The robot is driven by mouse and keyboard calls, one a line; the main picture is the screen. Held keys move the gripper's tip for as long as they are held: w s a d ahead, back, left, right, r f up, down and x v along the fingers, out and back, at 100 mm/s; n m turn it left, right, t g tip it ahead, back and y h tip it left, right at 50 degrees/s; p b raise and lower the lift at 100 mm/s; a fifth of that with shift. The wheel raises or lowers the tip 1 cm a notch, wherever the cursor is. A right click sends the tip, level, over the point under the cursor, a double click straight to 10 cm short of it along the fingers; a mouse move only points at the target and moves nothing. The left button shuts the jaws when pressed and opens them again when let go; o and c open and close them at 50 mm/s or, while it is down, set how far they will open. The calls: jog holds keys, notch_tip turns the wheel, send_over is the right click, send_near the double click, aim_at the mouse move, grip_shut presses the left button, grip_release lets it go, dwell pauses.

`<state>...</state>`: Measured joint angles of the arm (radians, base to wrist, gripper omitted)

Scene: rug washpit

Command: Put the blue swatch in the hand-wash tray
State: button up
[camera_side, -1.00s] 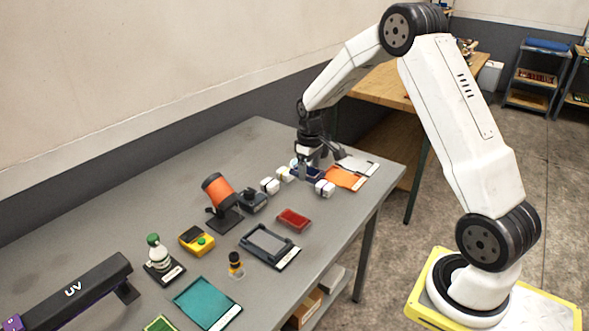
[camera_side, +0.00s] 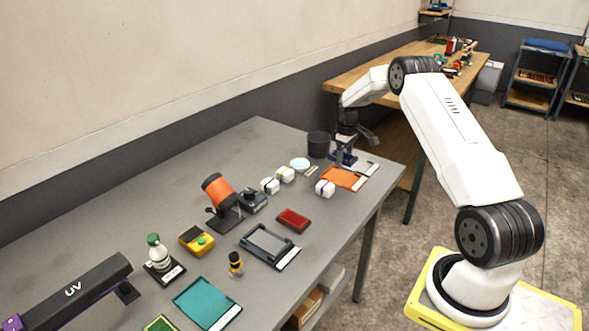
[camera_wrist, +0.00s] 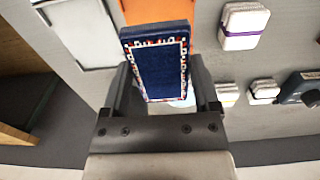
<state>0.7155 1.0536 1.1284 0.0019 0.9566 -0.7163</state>
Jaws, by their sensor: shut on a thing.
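The blue swatch (camera_wrist: 158,68), dark blue with a patterned red-and-white border, is held between the fingers of my gripper (camera_wrist: 163,88) in the wrist view. In the side view my gripper (camera_side: 346,142) is at the far right end of the grey table, with the swatch (camera_side: 343,157) under it, partly hidden. An orange tray (camera_side: 343,179) lies just in front of it, and its orange surface shows behind the swatch in the wrist view (camera_wrist: 150,10). A teal tray (camera_side: 207,303) lies at the near end. I cannot read which one is the hand-wash tray.
A dark cup (camera_side: 318,145) and a pale round dish (camera_side: 300,164) stand left of my gripper. Several white blocks (camera_side: 325,188), a red swatch (camera_side: 293,219) and a grey framed tray (camera_side: 268,243) lie nearer. The table's back left area is clear.

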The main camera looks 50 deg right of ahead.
aim_at(342, 178)
jog(key=shift+f, duration=0.2)
jog(key=shift+f, duration=2.7)
jog(key=shift+f, duration=0.45)
dwell(0.4)
jog(key=o, duration=1.2)
jog(key=shift+r, duration=0.15)
jog(key=shift+r, duration=3.35)
